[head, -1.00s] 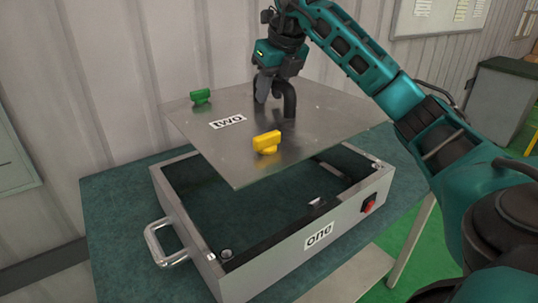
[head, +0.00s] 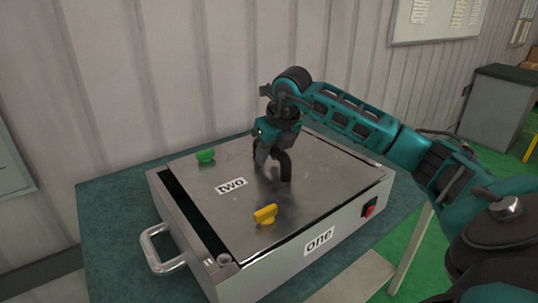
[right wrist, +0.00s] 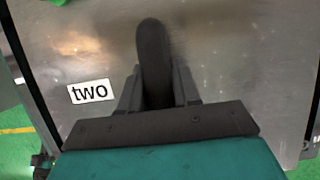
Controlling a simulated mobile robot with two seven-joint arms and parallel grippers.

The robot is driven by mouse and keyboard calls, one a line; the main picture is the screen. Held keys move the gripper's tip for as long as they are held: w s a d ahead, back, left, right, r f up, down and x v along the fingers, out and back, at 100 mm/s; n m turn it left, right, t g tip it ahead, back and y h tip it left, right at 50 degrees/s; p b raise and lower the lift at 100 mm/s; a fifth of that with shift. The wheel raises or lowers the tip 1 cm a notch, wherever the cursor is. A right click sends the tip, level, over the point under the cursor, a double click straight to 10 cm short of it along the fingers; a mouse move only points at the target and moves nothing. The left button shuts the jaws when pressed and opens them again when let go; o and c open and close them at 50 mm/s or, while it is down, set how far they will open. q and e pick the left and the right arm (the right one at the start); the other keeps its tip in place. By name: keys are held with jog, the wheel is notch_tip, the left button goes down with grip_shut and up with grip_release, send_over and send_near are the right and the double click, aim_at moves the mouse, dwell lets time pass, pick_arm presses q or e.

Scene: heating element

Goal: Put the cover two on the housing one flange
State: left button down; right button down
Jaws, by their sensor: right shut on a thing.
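The cover two (head: 300,168) is a flat grey metal plate with a "two" label, a green knob (head: 205,156) and a yellow knob (head: 266,214). It lies over the top of the housing one (head: 345,222), a grey metal box with a side handle. The plate sits toward the right, and a dark gap shows along the housing's left side. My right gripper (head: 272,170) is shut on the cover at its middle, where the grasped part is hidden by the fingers. In the right wrist view the plate (right wrist: 230,60) fills most of the picture. My left gripper is not in view.
The housing stands on a green-topped table (head: 110,215) against a corrugated wall. A handle (head: 160,250) sticks out at its left and a red switch (head: 369,207) is on its front. A grey cabinet (head: 495,110) stands far right.

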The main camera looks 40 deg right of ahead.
jog(key=shift+f, duration=0.1)
jog(key=c, duration=1.3)
grip_release()
jog(key=shift+f, duration=0.15)
jog(key=o, duration=0.5)
jog(key=v, duration=1.2)
jog(key=shift+a, duration=0.1)
jog(key=shift+s, duration=0.1)
